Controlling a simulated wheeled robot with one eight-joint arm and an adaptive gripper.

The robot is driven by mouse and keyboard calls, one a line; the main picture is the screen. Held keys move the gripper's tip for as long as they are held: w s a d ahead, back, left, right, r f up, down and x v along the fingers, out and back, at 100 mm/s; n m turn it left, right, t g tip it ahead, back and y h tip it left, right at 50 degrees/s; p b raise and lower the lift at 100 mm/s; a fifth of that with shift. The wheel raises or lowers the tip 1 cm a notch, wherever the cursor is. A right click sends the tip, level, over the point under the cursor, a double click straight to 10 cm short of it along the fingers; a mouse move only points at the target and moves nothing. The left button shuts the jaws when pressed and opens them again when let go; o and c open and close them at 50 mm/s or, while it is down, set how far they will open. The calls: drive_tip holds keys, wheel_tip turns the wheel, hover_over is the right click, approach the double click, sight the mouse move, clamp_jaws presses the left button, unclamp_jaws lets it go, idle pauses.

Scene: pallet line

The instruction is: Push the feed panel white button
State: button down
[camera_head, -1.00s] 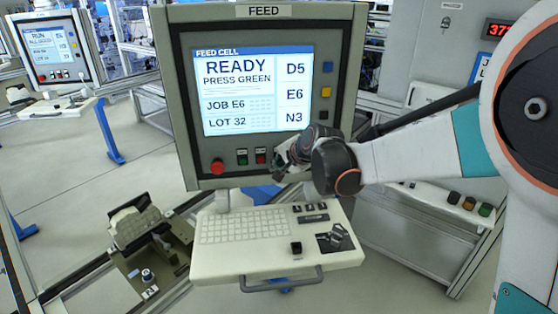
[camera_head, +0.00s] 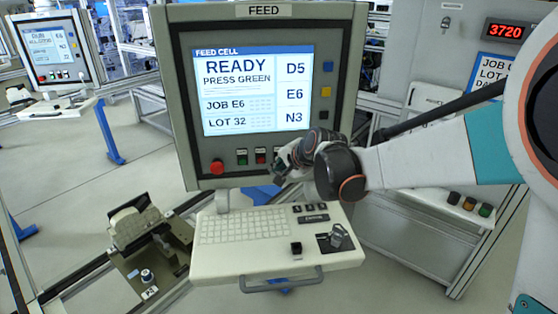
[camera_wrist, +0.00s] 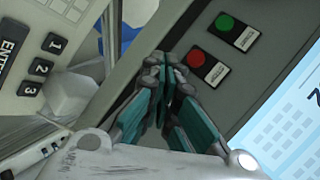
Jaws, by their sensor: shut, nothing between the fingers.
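The FEED panel (camera_head: 354,60) stands upright in the middle of the head view, its screen (camera_head: 225,120) reading READY, PRESS GREEN. Along its lower edge are a red mushroom knob (camera_head: 217,166), a green button (camera_head: 242,157) and a red button (camera_head: 261,156). The wrist view shows the green button (camera_wrist: 225,22) and red button (camera_wrist: 197,58) on labelled plates. I cannot make out a white button; my gripper covers the panel just past the red button. My gripper (camera_wrist: 163,68) is shut and empty, its tips close to the panel face beside the red button. Contact cannot be told.
A keyboard shelf (camera_head: 215,262) with a front handle (camera_head: 281,281) juts out below the panel and my gripper. Blue, yellow and black squares (camera_head: 327,91) line the screen's right side. A fixture (camera_head: 140,228) stands at lower left.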

drive_tip(key=s, duration=0.5)
drive_tip(key=shift+d, duration=0.35)
idle(0.6)
drive_tip(key=s+d+f+n+h+b, duration=0.1)
drive_tip(key=s+d+f+b, duration=0.2)
drive_tip(key=s+d+b, duration=0.1)
drive_tip(key=s+d+f+n+b, duration=0.2)
drive_tip(key=s+d+f+b, duration=0.1)
drive_tip(key=s+b, duration=0.2)
drive_tip(key=s+d+f+n+h+b, duration=0.1)
drive_tip(key=s+d+f+b, duration=0.2)
drive_tip(key=s+d+b, duration=0.1)
drive_tip(key=shift+s+d+f+n+g+h+b, duration=0.2)
drive_tip(key=shift+s+d+n+g+h+b, duration=0.1)
drive_tip(key=shift+s+n+b, duration=0.25)
drive_tip(key=s+d+f+n+h+b, duration=0.1)
drive_tip(key=s+d+f+n+b, duration=0.1)
drive_tip(key=s+d+f+b, duration=0.2)
drive_tip(key=s+d+f+n+h+b, duration=0.1)
drive_tip(key=s+d+f+b, duration=0.3)
drive_tip(key=s+f, duration=0.5)
drive_tip(key=shift+s+d+f+n+g+h+b, duration=0.3)
drive_tip(key=shift+s+n+b, duration=0.4)
drive_tip(key=shift+b, duration=0.55)
